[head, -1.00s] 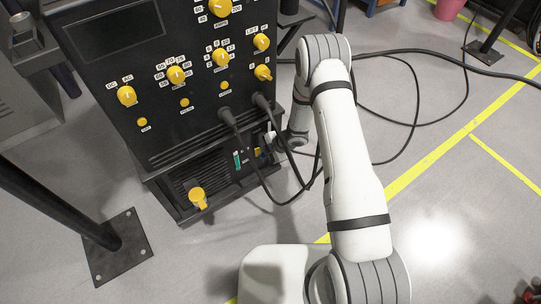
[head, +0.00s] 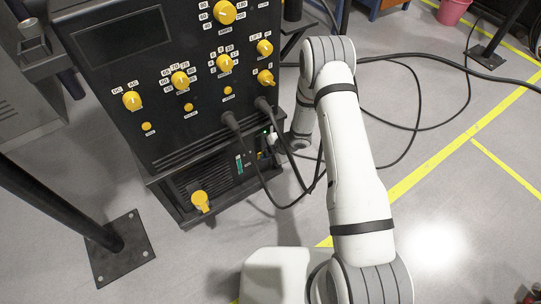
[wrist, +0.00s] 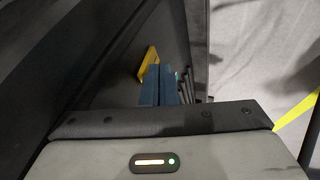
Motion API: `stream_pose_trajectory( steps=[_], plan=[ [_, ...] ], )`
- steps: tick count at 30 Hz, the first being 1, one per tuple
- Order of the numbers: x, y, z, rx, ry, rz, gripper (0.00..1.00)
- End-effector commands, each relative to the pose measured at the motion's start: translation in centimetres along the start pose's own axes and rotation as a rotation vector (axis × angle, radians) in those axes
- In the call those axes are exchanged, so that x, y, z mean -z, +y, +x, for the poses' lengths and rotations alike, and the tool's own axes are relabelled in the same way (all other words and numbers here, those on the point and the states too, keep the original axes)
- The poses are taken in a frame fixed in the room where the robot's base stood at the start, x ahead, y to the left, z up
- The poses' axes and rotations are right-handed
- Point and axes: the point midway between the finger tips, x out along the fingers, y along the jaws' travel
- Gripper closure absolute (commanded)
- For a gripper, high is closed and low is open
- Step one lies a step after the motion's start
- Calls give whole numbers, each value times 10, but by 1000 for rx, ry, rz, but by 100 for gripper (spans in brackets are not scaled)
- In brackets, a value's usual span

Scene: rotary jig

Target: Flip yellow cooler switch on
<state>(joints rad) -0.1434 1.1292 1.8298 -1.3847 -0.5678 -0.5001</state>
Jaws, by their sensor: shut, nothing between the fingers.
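The yellow cooler switch (wrist: 148,62) shows in the wrist view as a yellow paddle on the dark panel, just left of my fingertips. My gripper (wrist: 160,72) has its blue fingers together with nothing between them. Its tips are close beside the switch; I cannot tell whether they touch it. In the head view my gripper (head: 269,142) is at the right end of the machine's lower unit (head: 215,170), small and partly hidden by cables. The switch is mostly hidden there, and its on or off position is not clear.
The black machine (head: 150,70) carries several yellow knobs above. Two black cables (head: 246,165) hang from its front close to my gripper. A yellow cap (head: 200,201) sticks out low on the front. A black post foot (head: 120,245) stands at lower left.

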Motion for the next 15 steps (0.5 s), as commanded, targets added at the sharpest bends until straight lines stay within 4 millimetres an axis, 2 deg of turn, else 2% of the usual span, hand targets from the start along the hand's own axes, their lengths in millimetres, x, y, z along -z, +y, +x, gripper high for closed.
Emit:
stream_pose_trajectory(
  steps=[8, 11, 15],
  plan=[
    [-1, -1, 0, -1, 0, 0, 100],
    [-2, -8, -2, 0, 0, 1, 100],
    [-6, -27, -9, 2, 1, 0, 100]
  ],
)
